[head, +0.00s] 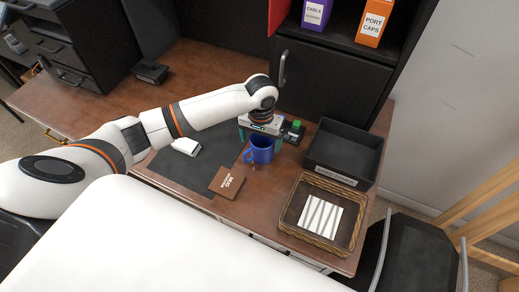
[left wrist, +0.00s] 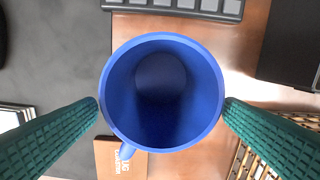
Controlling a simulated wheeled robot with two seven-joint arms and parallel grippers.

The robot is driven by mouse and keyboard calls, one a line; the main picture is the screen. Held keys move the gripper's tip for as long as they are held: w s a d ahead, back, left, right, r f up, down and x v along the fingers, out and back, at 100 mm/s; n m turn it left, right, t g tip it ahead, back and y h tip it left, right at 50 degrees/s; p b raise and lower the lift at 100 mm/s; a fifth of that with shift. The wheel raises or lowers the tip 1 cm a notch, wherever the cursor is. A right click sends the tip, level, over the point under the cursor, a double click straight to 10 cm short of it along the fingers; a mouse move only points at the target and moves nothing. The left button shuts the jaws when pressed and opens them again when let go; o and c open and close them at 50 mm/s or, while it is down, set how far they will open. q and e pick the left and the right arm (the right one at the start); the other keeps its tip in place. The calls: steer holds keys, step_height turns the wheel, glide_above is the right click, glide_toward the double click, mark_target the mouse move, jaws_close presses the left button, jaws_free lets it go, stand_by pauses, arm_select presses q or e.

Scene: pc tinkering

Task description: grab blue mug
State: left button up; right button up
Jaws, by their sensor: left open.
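The blue mug (head: 261,152) stands upright on the wooden desk, with its handle toward the left front in the head view. My left gripper (head: 261,133) is directly above it, pointing down. In the left wrist view the mug (left wrist: 162,92) is seen from above, its inside empty and its handle at the lower left. The green ribbed fingers of my left gripper (left wrist: 162,108) are open, one on each side of the rim. I cannot tell whether they touch it. My right gripper is not in view.
A wicker basket (head: 288,217) and a black tray (head: 345,178) stand to the right. A black block with a green top (head: 296,126) is close behind the mug. A dark cabinet (head: 325,80) stands behind.

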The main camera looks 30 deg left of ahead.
arm_select(q)
steer(key=shift+f, duration=2.75)
steer(key=shift+w+r, duration=0.1)
steer(key=c, duration=1.2)
